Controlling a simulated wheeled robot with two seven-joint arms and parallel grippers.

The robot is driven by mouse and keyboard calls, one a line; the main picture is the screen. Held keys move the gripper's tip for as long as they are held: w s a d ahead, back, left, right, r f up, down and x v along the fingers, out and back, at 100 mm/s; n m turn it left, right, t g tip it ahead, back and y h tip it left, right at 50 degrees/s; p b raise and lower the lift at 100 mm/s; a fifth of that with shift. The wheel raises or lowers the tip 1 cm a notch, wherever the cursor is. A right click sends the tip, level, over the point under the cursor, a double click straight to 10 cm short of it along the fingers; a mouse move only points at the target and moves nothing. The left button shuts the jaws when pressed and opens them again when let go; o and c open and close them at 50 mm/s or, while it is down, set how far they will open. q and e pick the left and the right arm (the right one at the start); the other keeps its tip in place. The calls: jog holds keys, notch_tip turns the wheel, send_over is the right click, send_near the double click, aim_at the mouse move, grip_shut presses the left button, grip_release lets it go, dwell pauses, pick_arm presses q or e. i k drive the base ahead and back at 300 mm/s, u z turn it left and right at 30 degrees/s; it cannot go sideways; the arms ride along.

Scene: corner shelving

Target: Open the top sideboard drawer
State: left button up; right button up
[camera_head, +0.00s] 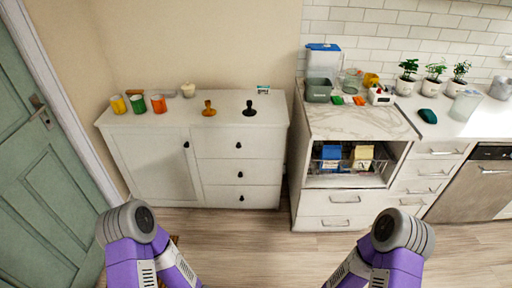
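The white sideboard (150,165) stands against the beige wall, left of centre in the head view. It has a door on its left and a stack of three drawers on its right. The top sideboard drawer (262,145) looks shut, flush with the front, with a small dark knob (238,145) at its middle. The two lower drawers and the door also look shut. Purple and grey links of both my arms show at the bottom of the view, well in front of the sideboard and apart from it. Neither of my grippers can be seen.
A green door (45,160) is at left. A marble-topped counter (355,122) with an open compartment stands close on the right. The wood floor before the sideboard looks mostly clear.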

aim_at(208, 142)
jog(key=z, duration=0.45)
jog(key=i, duration=1.05)
jog(key=u, duration=0.55)
jog(key=i, duration=0.7)
jog(key=u, duration=0.6)
